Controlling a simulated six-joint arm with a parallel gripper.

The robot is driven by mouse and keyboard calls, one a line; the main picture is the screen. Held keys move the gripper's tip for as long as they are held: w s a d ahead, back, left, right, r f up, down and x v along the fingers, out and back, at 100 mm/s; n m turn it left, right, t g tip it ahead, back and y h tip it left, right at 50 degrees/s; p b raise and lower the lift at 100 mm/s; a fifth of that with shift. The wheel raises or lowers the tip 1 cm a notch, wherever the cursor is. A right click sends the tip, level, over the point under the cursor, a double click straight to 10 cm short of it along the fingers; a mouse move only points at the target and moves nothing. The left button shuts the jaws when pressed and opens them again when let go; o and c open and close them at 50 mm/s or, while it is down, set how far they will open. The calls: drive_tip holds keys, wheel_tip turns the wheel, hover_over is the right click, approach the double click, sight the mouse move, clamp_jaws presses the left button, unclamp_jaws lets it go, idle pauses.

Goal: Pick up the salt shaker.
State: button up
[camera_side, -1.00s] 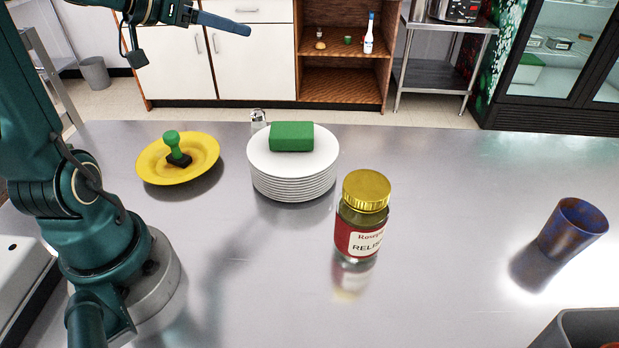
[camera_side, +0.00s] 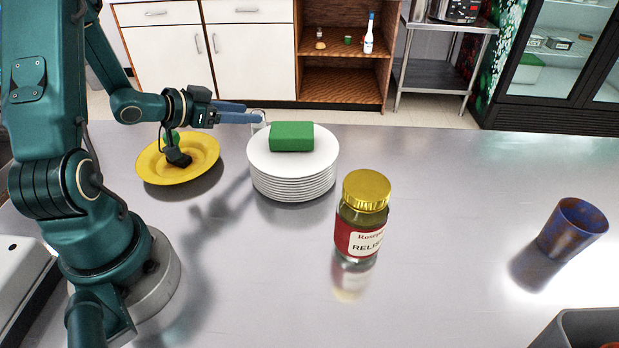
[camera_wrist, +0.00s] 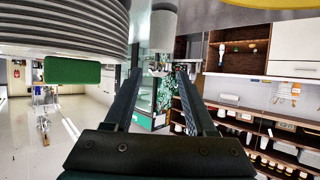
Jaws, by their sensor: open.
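The salt shaker (camera_side: 257,125) stands behind the plate stack in the side view, mostly hidden by my gripper's fingers. In the wrist view, which is upside down, a pale cylinder that looks like the shaker (camera_wrist: 163,28) lies just ahead of my fingertips, between their lines. My gripper (camera_side: 258,116) is level and points right, with its tips at the shaker. In the wrist view my gripper (camera_wrist: 158,72) is open, its fingers apart with nothing clearly held. Whether the tips touch the shaker, I cannot tell.
A stack of white plates (camera_side: 292,180) carries a green sponge (camera_side: 292,136) close by the shaker. A yellow plate (camera_side: 205,168) holding a green-handled object lies below my wrist. A relish jar (camera_side: 362,215) and blue cup (camera_side: 573,230) stand to the right. The counter's right middle is clear.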

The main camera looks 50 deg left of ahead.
drive_tip(key=shift+x, duration=3.6)
clamp_jaws()
